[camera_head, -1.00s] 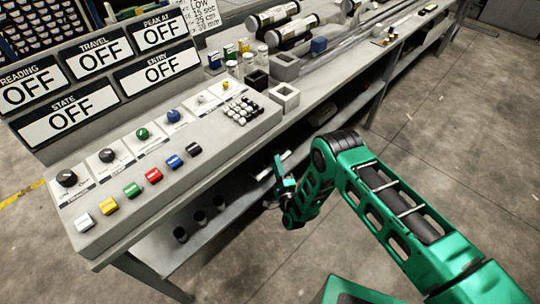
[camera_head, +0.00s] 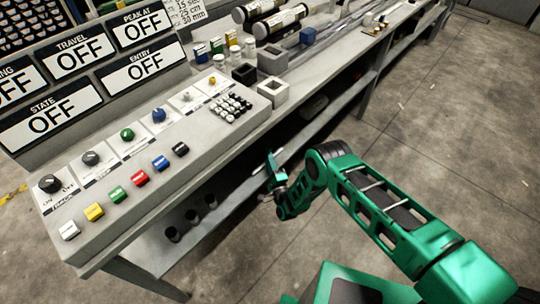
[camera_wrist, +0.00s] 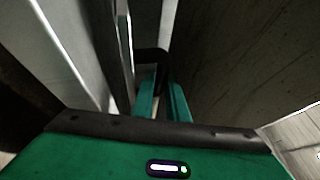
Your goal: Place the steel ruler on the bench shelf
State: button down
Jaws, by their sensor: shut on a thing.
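My gripper (camera_head: 274,172) hangs beside the bench's open front, at about the height of the lower shelf. In the wrist view its two green fingers (camera_wrist: 160,88) are close together and shut on a thin thing. A pale narrow strip, which looks like the steel ruler (camera_wrist: 147,25), runs forward from the dark fingertips; its far end is cut off by the frame. The bench shelf (camera_head: 212,222) lies under the bench top, partly in shadow.
Several dark cups (camera_head: 192,217) stand on the shelf at left. The bench top carries a control panel (camera_head: 150,150), grey square blocks (camera_head: 273,90), vials and core tubes (camera_head: 280,22). A bench leg (camera_head: 366,95) stands farther along.

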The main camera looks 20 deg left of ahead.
jog(key=shift+f, duration=0.1)
jog(key=shift+w+d+f, duration=0.1)
jog(key=shift+d+f, duration=0.05)
jog(key=shift+f, duration=0.2)
jog(key=shift+f, duration=0.15)
jog(key=c, duration=1.7)
grip_release()
jog(key=shift+c, duration=0.2)
jog(key=shift+d+r, duration=0.1)
jog(key=shift+r, duration=0.5)
jog(key=v, duration=1.2)
